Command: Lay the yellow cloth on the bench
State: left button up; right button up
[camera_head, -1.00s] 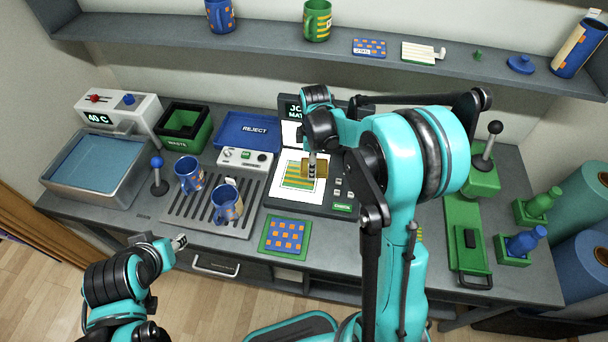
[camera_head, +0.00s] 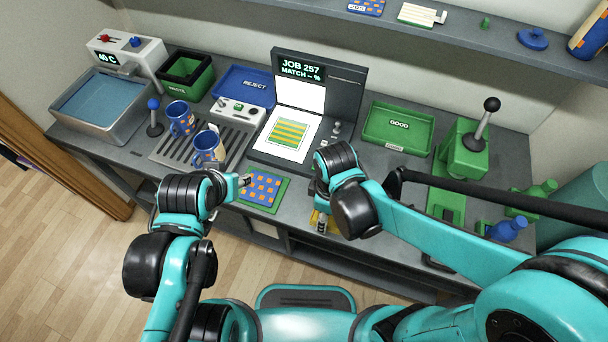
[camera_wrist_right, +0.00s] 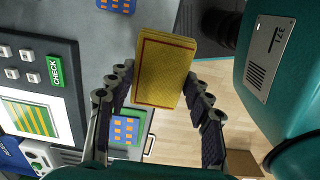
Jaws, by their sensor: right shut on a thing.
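The yellow cloth (camera_wrist_right: 165,68) is a folded yellow pad with a thin red border line. My right gripper (camera_wrist_right: 162,90) is shut on it, with one finger on each side. In the head view, my right gripper (camera_head: 321,220) holds the cloth (camera_head: 313,217) near the front edge of the grey bench (camera_head: 385,178), and the gripper covers part of the cloth. The gap between cloth and bench is hard to judge. My left gripper (camera_head: 243,181) is beside the left edge of the blue and orange patterned sheet; its jaw opening is unclear.
The patterned sheet (camera_head: 262,189) lies on a green mat. Two blue mugs (camera_head: 208,147) (camera_head: 180,118) stand on the slatted tray. Behind are a check station (camera_head: 315,90), a green GOOD tray (camera_head: 398,128) and a green press (camera_head: 462,150). Bare bench shows right of the station.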

jog(key=b, duration=0.2)
send_over(307, 207)
notch_tip(307, 207, down, 6)
jog(key=shift+r, duration=0.15)
jog(key=shift+a+f+b, duration=0.1)
jog(key=shift+f+b, duration=0.8)
jog(key=shift+f, duration=1.05)
jog(key=shift+f, duration=0.1)
jog(key=o, duration=1.1)
